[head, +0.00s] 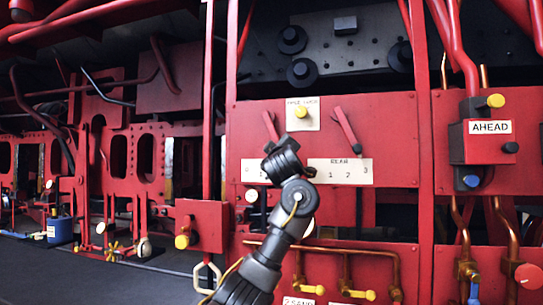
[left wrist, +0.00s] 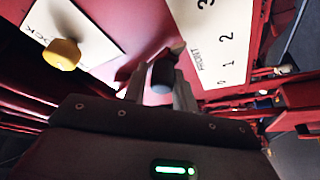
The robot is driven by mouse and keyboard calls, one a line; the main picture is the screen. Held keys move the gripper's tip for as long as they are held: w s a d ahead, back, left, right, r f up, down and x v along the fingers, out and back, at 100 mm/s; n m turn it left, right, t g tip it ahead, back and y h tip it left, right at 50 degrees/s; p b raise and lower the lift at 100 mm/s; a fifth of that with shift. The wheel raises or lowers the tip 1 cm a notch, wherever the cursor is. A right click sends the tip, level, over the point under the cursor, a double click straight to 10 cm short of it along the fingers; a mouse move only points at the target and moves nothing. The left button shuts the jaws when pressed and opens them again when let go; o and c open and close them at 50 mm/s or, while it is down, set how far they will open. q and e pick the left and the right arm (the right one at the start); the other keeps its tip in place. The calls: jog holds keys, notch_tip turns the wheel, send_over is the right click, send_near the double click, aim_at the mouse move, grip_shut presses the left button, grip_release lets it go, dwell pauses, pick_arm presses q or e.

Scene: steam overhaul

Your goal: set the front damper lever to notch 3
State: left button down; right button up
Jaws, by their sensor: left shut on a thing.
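The front damper lever (head: 269,123) is a red rod on the red panel, slanting down to the right. Its end is hidden behind my left gripper (head: 278,150) in the head view. In the left wrist view the lever's black knob (left wrist: 162,76) sits between the fingers of my left gripper (left wrist: 160,92), which is shut on it. The white FRONT plate (left wrist: 213,45) with figures 0 to 3 lies beside the knob; the gripper covers most of this plate (head: 250,171) in the head view. I cannot tell the exact notch. My right gripper is not in view.
The rear lever (head: 347,130) with a black knob stands to the right above the REAR plate (head: 341,172). A yellow knob on a white plate (head: 302,113) sits between the levers. A red AHEAD box (head: 487,141) is farther right. Pipes with yellow handles run below the panel.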

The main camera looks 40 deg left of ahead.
pick_arm(q)
jog(key=shift+d+r, duration=0.2)
jog(key=shift+r+n, duration=0.1)
jog(key=shift+n, duration=0.2)
jog(key=c, duration=1.5)
grip_release()
jog(key=shift+o, duration=1.2)
jog(key=shift+w+a, duration=0.1)
jog(key=shift+o, duration=0.3)
jog(key=shift+w+a+f, duration=0.1)
jog(key=shift+w+f, duration=0.05)
jog(key=shift+f, duration=0.05)
jog(key=shift+s+d+f+b, duration=0.15)
jog(key=shift+s+d+b, duration=0.15)
jog(key=shift+s+b, duration=0.1)
jog(key=b+v, duration=1)
jog(key=b, duration=0.1)
jog(key=shift+w, duration=0.15)
